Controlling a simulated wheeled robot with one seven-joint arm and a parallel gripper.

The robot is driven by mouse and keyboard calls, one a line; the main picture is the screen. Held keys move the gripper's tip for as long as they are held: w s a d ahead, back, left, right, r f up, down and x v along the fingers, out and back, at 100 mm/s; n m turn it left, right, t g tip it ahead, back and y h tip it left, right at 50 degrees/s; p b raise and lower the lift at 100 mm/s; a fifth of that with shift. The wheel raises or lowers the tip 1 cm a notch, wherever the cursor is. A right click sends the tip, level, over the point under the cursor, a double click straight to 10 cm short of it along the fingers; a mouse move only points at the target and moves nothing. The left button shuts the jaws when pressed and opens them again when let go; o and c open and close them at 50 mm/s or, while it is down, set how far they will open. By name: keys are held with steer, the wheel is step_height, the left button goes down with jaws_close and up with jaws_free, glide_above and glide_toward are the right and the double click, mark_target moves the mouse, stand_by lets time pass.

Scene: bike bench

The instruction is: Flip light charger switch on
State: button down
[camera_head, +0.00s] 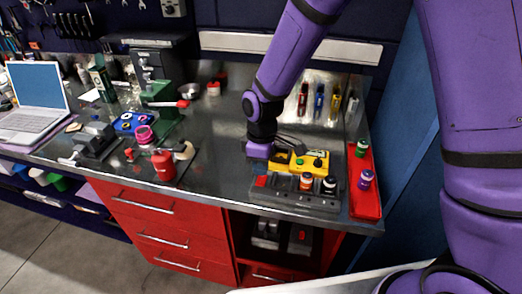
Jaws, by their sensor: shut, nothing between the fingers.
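A dark grey charger-like base (290,196) lies on the bench's right part, near the front edge. A red switch-like part (261,181) is at its left end; I cannot tell its position. My gripper (284,148) is shut and empty, low over the bench at the yellow box's left rear. Its fingertips are small and partly hidden; contact is unclear.
A red tray (365,200) with a green-topped and a purple bottle stands at the right. Several coloured tools stand at the back wall. A red can (163,166) and a vise-like green tool (165,115) are left. Bare steel (222,160) lies left of my gripper.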

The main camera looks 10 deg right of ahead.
mark_target(261, 180)
steer(key=shift+s+f, duration=0.15)
steer(key=shift+f, duration=0.75)
steer(key=shift+s+f, duration=0.1)
steer(key=shift+f, duration=0.75)
steer(key=shift+s+f, duration=0.1)
steer(key=shift+f, duration=0.1)
steer(key=shift+w+d+r, duration=0.2)
steer(key=shift+w+r, duration=0.15)
steer(key=shift+w, duration=0.4)
step_height(261, 180, up, 14)
steer(key=s, duration=0.1)
steer(key=shift+s+a, duration=0.3)
